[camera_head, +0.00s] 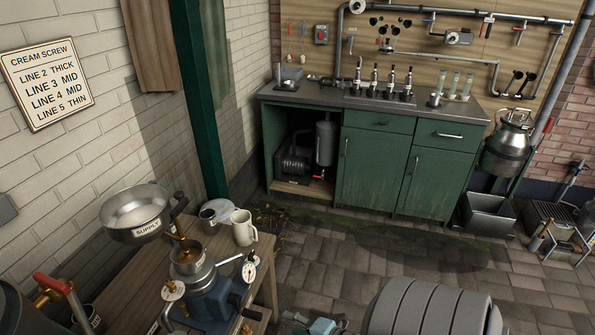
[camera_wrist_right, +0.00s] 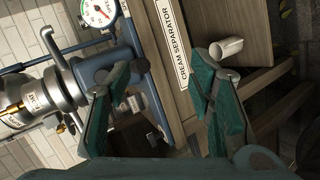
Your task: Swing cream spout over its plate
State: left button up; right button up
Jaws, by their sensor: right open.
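The cream separator (camera_head: 205,285), with a blue base and silver bowls, stands on the wooden bench at lower left. A silver spout-like tube (camera_head: 230,259) sticks out to its right; I cannot tell if it is the cream spout. A small pale tag with brass (camera_head: 172,290) is on its left side; I cannot tell which part is the plate. In the wrist view the silver bowls (camera_wrist_right: 35,100) lie at left. My right gripper (camera_wrist_right: 168,85) is open and empty, its teal fingers in front of the blue base. Its teal part (camera_head: 322,326) shows at the head view's bottom edge.
A supply pan (camera_head: 136,212) sits above the separator.

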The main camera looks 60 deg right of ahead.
jog(key=shift+s+f+m, duration=0.45)
jog(key=shift+f+m, duration=0.05)
jog(key=shift+f, duration=0.05)
jog(key=c, duration=0.8)
jog(key=shift+w+f, duration=0.15)
grip_shut()
jog(key=w+d+r+n+t+b, duration=0.25)
jog(key=w+d+b, duration=0.25)
jog(key=w+b, duration=0.25)
jog(key=w+a+r+n+y+b, duration=0.2)
jog(key=w+r+n+y+b, duration=0.2)
jog(key=w+r, duration=0.2)
jog(key=s+a+r+n+g+y+b, duration=0.25)
jog(key=a+r+n+g+y, duration=0.35)
jog(key=a+r+y, duration=0.65)
jog(key=w+a+f+h+b, duration=0.1)
jog(key=w+a+f+h, duration=0.2)
jog(key=w+a, duration=0.5)
jog(key=shift+a+f+b, duration=0.3)
jog(key=shift+a+f, duration=0.3)
jog(key=shift+a, duration=0.55)
